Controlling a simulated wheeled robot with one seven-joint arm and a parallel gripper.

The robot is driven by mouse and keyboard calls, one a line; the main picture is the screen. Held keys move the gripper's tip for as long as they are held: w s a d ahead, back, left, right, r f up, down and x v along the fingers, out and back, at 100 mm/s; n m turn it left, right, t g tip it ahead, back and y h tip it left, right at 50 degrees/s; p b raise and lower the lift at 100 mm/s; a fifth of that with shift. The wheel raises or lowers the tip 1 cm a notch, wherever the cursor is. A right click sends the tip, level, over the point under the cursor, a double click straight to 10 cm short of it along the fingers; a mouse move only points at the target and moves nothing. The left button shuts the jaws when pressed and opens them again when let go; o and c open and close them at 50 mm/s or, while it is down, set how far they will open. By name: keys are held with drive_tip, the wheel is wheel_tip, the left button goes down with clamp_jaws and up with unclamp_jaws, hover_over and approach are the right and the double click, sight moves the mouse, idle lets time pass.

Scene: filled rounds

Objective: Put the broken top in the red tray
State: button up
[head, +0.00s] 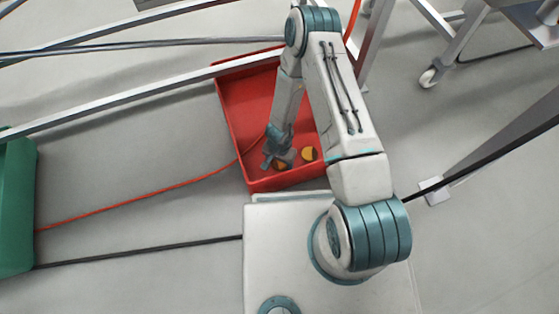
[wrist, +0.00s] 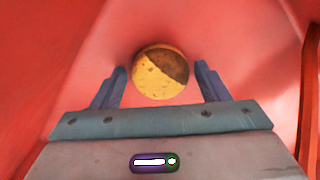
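The red tray (head: 285,183) lies on the floor just beyond my base. My gripper (head: 276,160) reaches down inside it. In the wrist view my gripper (wrist: 161,68) is open. A round yellow piece with a dark brown patch (wrist: 160,75), perhaps the broken top, shows between its two fingers, with gaps on both sides. In the head view a yellow-orange round piece (head: 309,153) lies in the tray right of my gripper. Another yellowish bit (head: 281,166) shows partly hidden at my gripper. I cannot tell which one the wrist view shows.
A green container (head: 18,205) stands at the far left. A red cable (head: 150,195) runs over the floor to the tray. Metal bars (head: 130,98) cross above the tray's far side. A wheeled stand (head: 432,75) is at the upper right.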

drive_tip(key=shift+o, duration=0.3)
drive_tip(key=shift+r, duration=0.15)
wheel_tip(320, 180, up, 12)
drive_tip(key=p, duration=0.6)
wheel_tip(320, 180, up, 24)
drive_tip(key=n+t+y, duration=0.1)
drive_tip(key=n+y, duration=0.2)
hover_over(279, 163)
drive_tip(key=w, duration=0.4)
drive_tip(key=s+d+r+n+h, duration=0.1)
drive_tip(key=s+d+r, duration=0.5)
drive_tip(key=r, duration=0.3)
drive_tip(key=s+d+r+n+h, duration=0.2)
drive_tip(key=s+d+r, duration=0.4)
drive_tip(key=s+r, duration=0.3)
drive_tip(key=shift+s+r, duration=0.25)
drive_tip(key=shift+r, duration=0.05)
